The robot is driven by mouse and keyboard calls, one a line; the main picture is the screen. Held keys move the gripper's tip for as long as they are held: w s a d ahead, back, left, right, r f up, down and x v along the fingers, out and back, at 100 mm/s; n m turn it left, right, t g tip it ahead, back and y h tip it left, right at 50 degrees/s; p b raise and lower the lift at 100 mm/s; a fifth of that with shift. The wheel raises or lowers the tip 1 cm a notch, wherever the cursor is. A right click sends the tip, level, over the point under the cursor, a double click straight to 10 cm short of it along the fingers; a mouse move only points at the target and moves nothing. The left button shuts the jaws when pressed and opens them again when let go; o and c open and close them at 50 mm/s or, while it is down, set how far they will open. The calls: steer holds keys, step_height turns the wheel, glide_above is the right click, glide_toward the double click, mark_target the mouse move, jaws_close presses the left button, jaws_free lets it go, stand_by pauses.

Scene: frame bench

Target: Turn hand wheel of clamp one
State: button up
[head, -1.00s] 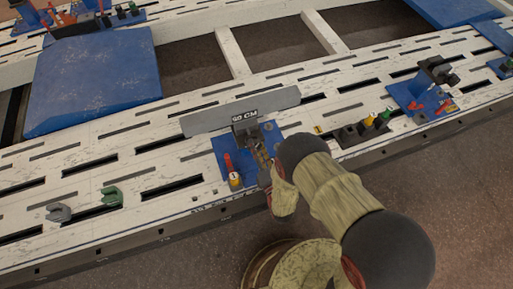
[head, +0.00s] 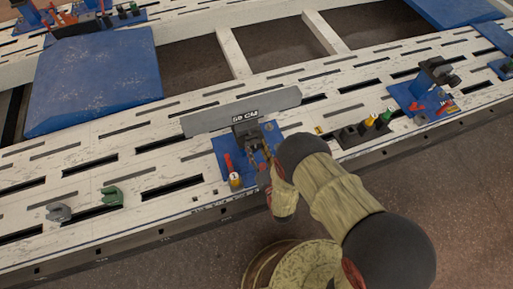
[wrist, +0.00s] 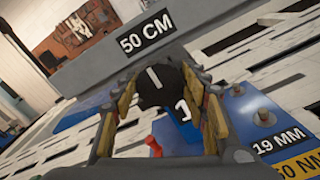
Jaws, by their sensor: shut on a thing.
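Clamp one (head: 247,133) is a dark block on a blue base plate (head: 222,150), against a long grey board marked 50 CM (head: 207,121). In the wrist view, its round black hand wheel (wrist: 152,90) with a white line sits between my fingers. My gripper (wrist: 165,72) is shut on the wheel, one yellow-padded finger on each side. A blue tag with a white 1 (wrist: 183,107) shows just behind. In the head view, my gripper (head: 267,163) is at the clamp's near right side, and the wheel is hidden there.
A red lever (head: 229,162) and a yellow-and-white piece marked 1 (head: 235,180) stand left of my gripper. Coloured pieces in a dark holder (head: 351,137) and another clamp (head: 436,73) stand to the right. Green (head: 112,196) and grey (head: 59,212) pieces lie left on the slotted bench.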

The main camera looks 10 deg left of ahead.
steer(key=shift+f, duration=0.1)
steer(key=o, duration=1.1)
steer(key=shift+c, duration=0.2)
steer(key=shift+o, duration=0.5)
steer(key=v, duration=0.7)
steer(key=shift+s, duration=0.3)
steer(key=shift+d, duration=0.1)
